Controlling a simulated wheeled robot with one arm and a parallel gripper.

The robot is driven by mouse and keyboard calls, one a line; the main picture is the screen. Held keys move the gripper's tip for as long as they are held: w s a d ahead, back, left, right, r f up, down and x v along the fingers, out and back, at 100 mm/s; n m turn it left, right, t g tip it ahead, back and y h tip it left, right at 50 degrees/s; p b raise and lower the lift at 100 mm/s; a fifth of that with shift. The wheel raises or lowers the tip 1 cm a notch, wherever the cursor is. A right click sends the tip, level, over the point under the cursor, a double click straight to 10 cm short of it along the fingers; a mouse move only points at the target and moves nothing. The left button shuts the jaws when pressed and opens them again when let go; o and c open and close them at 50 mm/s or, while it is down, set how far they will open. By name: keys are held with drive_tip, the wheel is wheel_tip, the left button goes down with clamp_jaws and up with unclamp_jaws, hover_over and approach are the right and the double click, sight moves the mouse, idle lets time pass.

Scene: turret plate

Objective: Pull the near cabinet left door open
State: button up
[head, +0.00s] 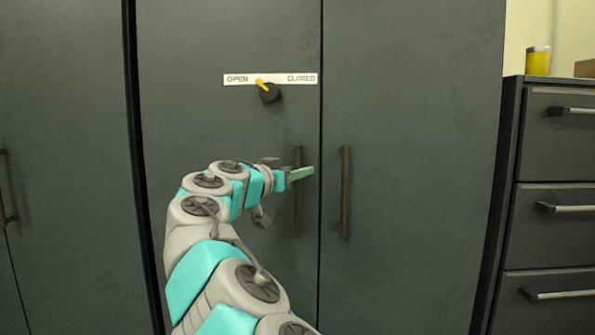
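The near cabinet's dark grey left door (228,135) stands in the middle of the head view and looks closed, its edge in line with the right door (420,150). Its vertical bar handle (298,220) is near its right edge. My gripper (302,174) is at the upper part of this handle, with a pale green finger crossing it in the picture. Only one finger shows clearly, so I cannot tell whether it touches or grips the handle. A black knob (270,93) with a yellow pointer sits above, the pointer tilted toward the OPEN end of the white label (272,79).
The right door's own bar handle (345,210) is close beside the left one. Another dark cabinet door (60,130) is at the far left. A drawer unit (555,190) stands at the right, with a yellow container (538,61) on top.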

drive_tip(key=shift+c, duration=0.4)
clamp_jaws()
idle(0.9)
